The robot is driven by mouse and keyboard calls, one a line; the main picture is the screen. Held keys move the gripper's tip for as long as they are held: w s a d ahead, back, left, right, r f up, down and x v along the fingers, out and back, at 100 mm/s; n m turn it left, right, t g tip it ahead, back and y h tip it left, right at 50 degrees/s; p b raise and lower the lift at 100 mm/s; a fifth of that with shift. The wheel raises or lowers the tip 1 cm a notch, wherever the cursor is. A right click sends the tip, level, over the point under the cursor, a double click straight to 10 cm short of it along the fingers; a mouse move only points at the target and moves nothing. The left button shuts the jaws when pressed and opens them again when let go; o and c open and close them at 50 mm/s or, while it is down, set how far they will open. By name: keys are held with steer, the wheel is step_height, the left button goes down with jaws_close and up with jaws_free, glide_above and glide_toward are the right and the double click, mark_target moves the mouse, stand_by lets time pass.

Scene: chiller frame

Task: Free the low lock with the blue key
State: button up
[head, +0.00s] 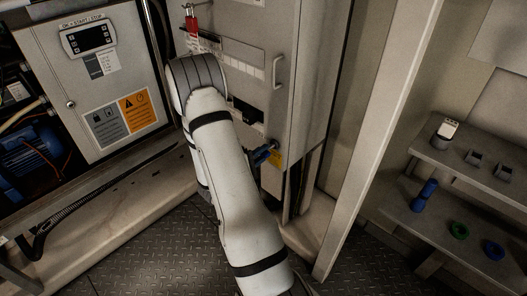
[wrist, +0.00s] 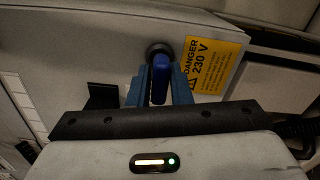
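The low lock (wrist: 158,50) is a dark round fitting on the cabinet panel, left of a yellow "DANGER 230 V" label (wrist: 213,62). The blue key (wrist: 160,78) stands at the lock, its head pointing toward the wrist camera; its tip is hidden. My gripper (wrist: 160,92) has one blue finger on each side of the key, close against it, and looks shut on it. In the head view my gripper (head: 263,155) is at the low part of the cabinet, left of the label, largely hiding the key and lock.
A red lock piece (head: 192,24) hangs high on the cabinet (head: 232,20). A vertical handle (head: 277,72) sticks out of its door. A pale post (head: 378,140) stands to the right.

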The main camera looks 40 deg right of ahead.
stand_by(0.3)
steer(key=shift+n+p, duration=0.3)
steer(key=shift+n, duration=1.3)
steer(key=shift+r+n+p, duration=0.1)
steer(key=shift+n+p, duration=0.25)
steer(key=shift+n, duration=1.05)
steer(key=shift+n+p, duration=0.55)
steer(key=shift+n, duration=0.85)
